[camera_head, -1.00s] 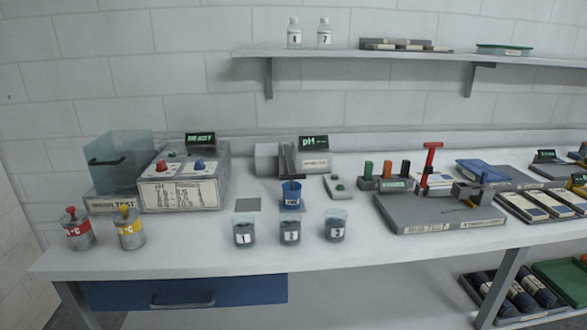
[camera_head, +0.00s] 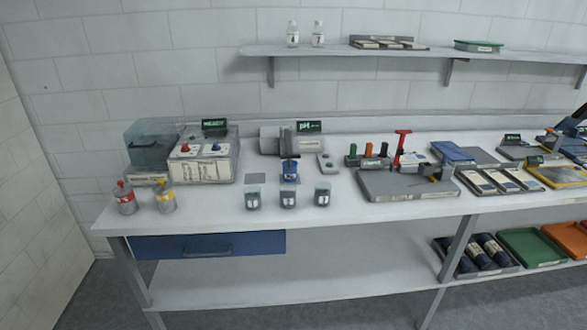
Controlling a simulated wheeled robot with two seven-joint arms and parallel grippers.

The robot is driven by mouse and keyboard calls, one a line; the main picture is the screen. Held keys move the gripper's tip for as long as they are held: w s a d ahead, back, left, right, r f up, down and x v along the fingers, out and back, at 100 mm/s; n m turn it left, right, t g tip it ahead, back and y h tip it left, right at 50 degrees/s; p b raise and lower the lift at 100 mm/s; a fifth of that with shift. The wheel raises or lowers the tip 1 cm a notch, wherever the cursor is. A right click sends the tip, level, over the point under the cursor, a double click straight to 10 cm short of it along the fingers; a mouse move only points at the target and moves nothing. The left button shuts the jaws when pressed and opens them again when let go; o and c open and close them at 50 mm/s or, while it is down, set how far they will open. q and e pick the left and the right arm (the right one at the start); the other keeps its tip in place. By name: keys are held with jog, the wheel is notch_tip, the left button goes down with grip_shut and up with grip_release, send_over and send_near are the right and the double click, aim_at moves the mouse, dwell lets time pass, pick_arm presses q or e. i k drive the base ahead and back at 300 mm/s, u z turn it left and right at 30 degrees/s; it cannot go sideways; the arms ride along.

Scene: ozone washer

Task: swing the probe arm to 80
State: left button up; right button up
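A pH meter (camera_head: 307,140) with a lit green display stands at the middle back of the bench. A dark upright arm (camera_head: 285,142), which looks like the probe arm, is at its left side, above a small blue cup (camera_head: 290,170). A grey cylinder (camera_head: 269,140) sits left of it. I cannot read any angle scale or the number 80. Neither of my grippers is in view.
Three numbered beakers (camera_head: 288,196) stand in front of the cup. A washer box (camera_head: 208,160) and two small cans (camera_head: 126,198) are to the left. The front bench strip is clear.

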aim_at(290, 155)
jog(key=u, duration=0.55)
jog(key=i, duration=1.35)
jog(key=z, duration=0.6)
